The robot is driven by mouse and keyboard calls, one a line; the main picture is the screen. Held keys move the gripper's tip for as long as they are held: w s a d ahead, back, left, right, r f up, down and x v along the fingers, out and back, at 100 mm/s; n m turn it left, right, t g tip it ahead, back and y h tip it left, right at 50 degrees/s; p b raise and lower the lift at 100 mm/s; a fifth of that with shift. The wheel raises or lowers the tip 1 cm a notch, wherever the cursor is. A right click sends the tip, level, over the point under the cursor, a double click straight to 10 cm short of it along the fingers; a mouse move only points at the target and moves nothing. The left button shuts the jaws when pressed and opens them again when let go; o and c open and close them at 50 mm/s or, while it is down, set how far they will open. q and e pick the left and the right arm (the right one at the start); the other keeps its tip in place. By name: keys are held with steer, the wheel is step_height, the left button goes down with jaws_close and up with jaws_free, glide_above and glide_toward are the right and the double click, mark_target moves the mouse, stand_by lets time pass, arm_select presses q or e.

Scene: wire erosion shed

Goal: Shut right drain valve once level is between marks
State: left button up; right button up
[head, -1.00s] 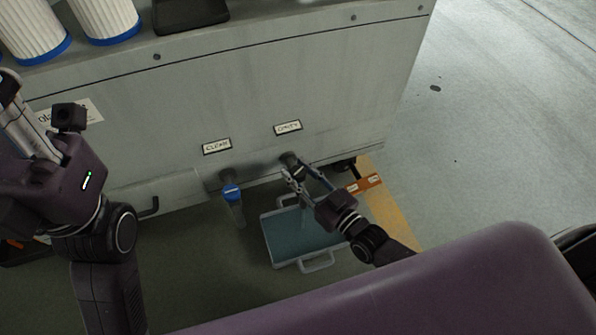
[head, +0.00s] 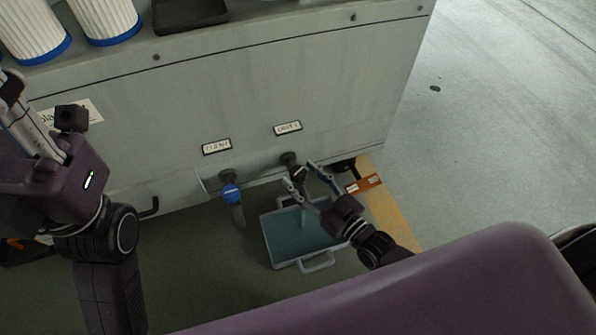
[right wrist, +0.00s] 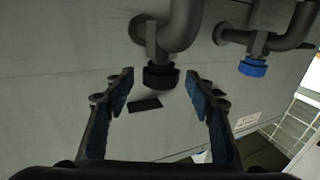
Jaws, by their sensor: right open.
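The right drain valve (head: 291,160) sticks out of the grey tank under the "DIRTY" label (head: 288,128). Its black knob (right wrist: 160,77) shows in the right wrist view. My right gripper (head: 300,174) is open and empty just in front of and below the valve, its fingertips to either side of the knob in the wrist view. A thin pale streak, possibly running liquid, drops from there into a tray (head: 266,232) holding bluish liquid. I make out no level marks. My left gripper (head: 14,98) is at the left edge, its fingertips unclear.
The blue-capped valve (head: 231,192) under the "CLEAN" label (head: 217,146) is to the left; its blue knob (right wrist: 252,67) also shows in the right wrist view. A yellowish board (head: 385,212) with an orange label lies right of the tray.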

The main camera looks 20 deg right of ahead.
steer(key=v, duration=1)
